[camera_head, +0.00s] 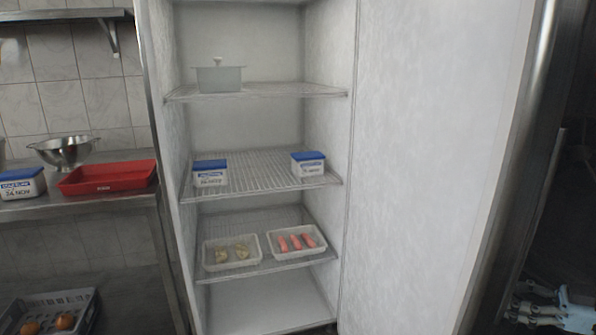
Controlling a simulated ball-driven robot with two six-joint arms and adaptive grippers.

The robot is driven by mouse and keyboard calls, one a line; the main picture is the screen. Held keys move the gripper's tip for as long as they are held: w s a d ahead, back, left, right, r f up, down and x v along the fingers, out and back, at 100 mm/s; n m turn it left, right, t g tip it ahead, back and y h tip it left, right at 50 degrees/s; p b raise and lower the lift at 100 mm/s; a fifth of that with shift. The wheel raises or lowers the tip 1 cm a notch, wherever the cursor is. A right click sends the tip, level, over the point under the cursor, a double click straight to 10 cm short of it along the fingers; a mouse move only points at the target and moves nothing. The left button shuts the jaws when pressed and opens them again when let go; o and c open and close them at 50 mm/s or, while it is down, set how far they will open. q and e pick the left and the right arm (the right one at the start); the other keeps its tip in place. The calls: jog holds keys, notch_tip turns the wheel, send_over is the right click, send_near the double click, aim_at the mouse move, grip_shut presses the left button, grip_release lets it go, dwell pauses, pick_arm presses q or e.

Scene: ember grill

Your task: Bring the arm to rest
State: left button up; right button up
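My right gripper (522,304) shows at the bottom right corner, pale and partly cut off by the frame edge. It is beyond the right edge of the open fridge door (430,150), against a dark background. I cannot tell whether its fingers are open or shut, and no held thing can be made out. My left gripper is not in view.
A tall open fridge holds a lidded pot (218,78), two blue-lidded tubs (209,178) (309,169), and trays of food (232,264) (297,252). Left, a steel counter bears a colander (66,153), red tray (110,188) and tub (20,190); a crate (86,307) is below.

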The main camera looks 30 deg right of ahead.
jog(key=s+a+f+m+g+h+b, duration=0.1)
jog(key=s+a+f+m+h, duration=0.15)
jog(key=f, duration=0.65)
jog(key=s+a+f+m+g+h+b, duration=0.1)
jog(key=s+f+g+h, duration=0.2)
jog(key=f, duration=0.6)
jog(key=s+a+f+m+h+b, duration=0.1)
jog(key=s+a+f+m+h, duration=0.2)
jog(key=f, duration=0.7)
jog(key=s+a+f+g+b, duration=0.1)
jog(key=s+a+f+g, duration=0.3)
jog(key=s+a+f, duration=0.4)
jog(key=s+a+f+g+b, duration=0.1)
jog(key=s+a+f+g, duration=0.4)
jog(key=a, duration=0.8)
jog(key=s+f, duration=0.3)
jog(key=shift+s+g+b, duration=0.3)
jog(key=shift+b, duration=0.05)
